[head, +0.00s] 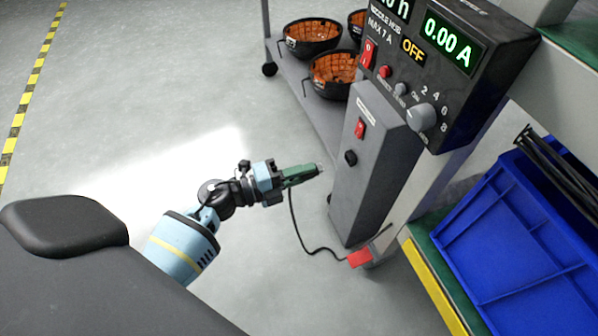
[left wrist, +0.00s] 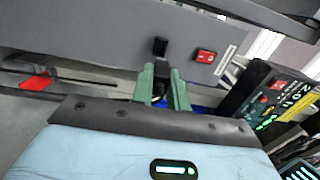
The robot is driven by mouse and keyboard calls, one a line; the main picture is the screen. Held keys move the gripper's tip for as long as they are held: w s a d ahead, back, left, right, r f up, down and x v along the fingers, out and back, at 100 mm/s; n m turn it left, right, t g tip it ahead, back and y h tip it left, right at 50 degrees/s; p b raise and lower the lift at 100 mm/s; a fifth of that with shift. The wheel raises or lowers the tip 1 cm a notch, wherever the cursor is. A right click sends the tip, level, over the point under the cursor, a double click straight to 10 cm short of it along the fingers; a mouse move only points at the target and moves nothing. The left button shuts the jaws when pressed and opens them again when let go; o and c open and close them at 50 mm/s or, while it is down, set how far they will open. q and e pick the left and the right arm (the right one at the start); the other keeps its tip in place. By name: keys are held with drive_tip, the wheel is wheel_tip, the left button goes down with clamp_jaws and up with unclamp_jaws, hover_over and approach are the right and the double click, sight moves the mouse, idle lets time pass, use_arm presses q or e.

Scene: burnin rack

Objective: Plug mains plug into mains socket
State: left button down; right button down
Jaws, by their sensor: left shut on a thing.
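My left gripper (head: 303,174) has green fingers and is shut on the mains plug (head: 320,168). Only a small end of the plug shows past the fingertips. In the left wrist view the plug (left wrist: 161,88) is a dark shape between the fingers (left wrist: 163,84), mostly hidden. The mains socket (head: 351,158) is a black inlet on the face of a grey box, below a red switch. In the left wrist view the socket (left wrist: 160,46) lies just beyond the fingertips. In the head view a gap shows between plug and socket. My right gripper is not in view.
A black cable (head: 301,230) hangs from the plug to a red block (head: 360,258) low by the grey box (head: 370,190). Above is a control unit (head: 440,75) with green displays. A blue crate (head: 515,240) stands right; black bowls (head: 312,38) sit behind. Floor left is clear.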

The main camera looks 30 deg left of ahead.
sight(320, 167)
use_arm(q)
drive_tip(key=shift+x, duration=2.05)
drive_tip(key=shift+w+d, duration=0.25)
drive_tip(key=shift+w, duration=0.1)
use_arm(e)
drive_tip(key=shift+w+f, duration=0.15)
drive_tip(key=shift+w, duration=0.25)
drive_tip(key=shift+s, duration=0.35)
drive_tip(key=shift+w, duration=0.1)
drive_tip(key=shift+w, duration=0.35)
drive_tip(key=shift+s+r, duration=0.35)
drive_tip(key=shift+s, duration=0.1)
use_arm(q)
drive_tip(key=shift+w+d, duration=0.1)
drive_tip(key=shift+w, duration=0.05)
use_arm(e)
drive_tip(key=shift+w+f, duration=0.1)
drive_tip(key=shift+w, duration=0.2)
use_arm(q)
drive_tip(key=shift+w+d, duration=0.2)
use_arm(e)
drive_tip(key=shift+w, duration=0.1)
